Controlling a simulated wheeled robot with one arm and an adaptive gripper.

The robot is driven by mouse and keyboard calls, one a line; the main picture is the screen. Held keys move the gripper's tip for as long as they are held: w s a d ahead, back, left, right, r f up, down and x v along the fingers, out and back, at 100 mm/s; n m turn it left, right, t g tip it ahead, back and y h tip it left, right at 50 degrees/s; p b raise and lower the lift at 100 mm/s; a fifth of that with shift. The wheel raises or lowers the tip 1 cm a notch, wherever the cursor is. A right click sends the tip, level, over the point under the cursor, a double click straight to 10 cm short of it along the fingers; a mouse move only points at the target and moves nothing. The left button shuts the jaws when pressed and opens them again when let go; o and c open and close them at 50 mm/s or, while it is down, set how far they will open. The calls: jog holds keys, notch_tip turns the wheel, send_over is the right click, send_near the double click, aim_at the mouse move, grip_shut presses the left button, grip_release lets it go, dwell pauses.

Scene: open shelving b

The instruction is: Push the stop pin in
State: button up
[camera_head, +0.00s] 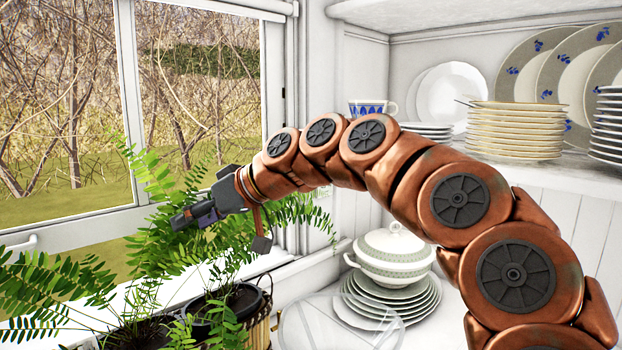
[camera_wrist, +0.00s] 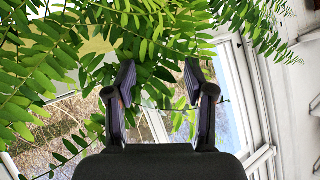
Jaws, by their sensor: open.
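My gripper (camera_head: 188,216) is at the window, above and among the green fern fronds in the head view. In the wrist view my gripper (camera_wrist: 159,80) has its two dark fingers apart, with leaves and the window behind the gap. Nothing is held between them. I cannot make out a stop pin in either view; leaves and the arm cover parts of the window. The white window frame (camera_head: 126,103) stands behind the gripper. A small white handle (camera_head: 22,246) shows at its lower left.
Potted ferns (camera_head: 228,306) stand on the sill below my gripper, and leaves (camera_wrist: 60,65) crowd the fingers. A lidded tureen (camera_head: 392,252) sits on stacked plates at right. More plates (camera_head: 515,130) and a blue-patterned cup (camera_head: 372,107) stand on the shelf behind the arm.

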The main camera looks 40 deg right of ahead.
jog(key=w+d+r+m+t+b, duration=0.1)
jog(key=w+d+r+t+b, duration=0.2)
jog(key=d, duration=0.5)
jog(key=w+d+r+m+t, duration=0.1)
jog(key=w+d+t, duration=0.1)
jog(key=w+d, duration=0.45)
jog(key=d+f+m+t+h+b, duration=0.25)
jog(key=d+t+h, duration=0.2)
jog(key=d, duration=1.75)
jog(key=shift+m+g+h, duration=0.25)
jog(key=shift+m+h, duration=0.1)
jog(key=shift+m, duration=0.1)
jog(key=shift+w+a+r+p, duration=0.1)
jog(key=shift+w+a+p, duration=0.15)
jog(key=shift+w, duration=0.85)
jog(key=shift+w+a+r+p, duration=0.1)
jog(key=shift+w+p, duration=0.25)
jog(key=shift+w, duration=0.75)
jog(key=shift+w+a+r+p, duration=0.1)
jog(key=shift+w+a+p, duration=0.15)
jog(key=shift+w, duration=0.85)
jog(key=shift+c, duration=0.4)
grip_shut()
